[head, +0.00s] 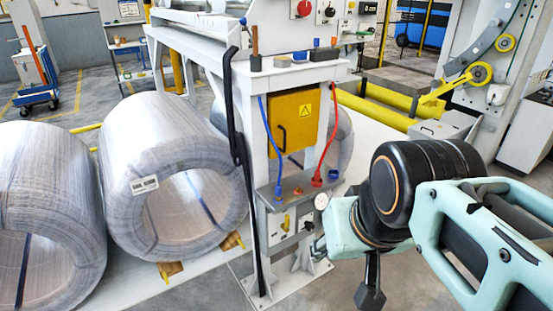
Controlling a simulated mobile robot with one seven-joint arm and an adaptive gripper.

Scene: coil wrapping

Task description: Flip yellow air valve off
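A small yellow valve handle (287,222) stands upright on a grey panel low on the white machine post. It is small, so its exact setting is hard to read. My arm comes in from the right. The dark part at its end, my gripper (370,292), hangs in front of the floor, to the right of the valve and lower in the picture. It appears apart from the panel. Its fingers are small and dark, and I cannot tell whether they are open or shut. Nothing held shows.
A red hose (328,150) and a blue hose (268,140) run down to the panel's shelf. A round gauge (322,200) sits right of the valve. A yellow box (297,118) hangs above. Large wrapped coils (165,150) stand left. Open floor lies below the panel.

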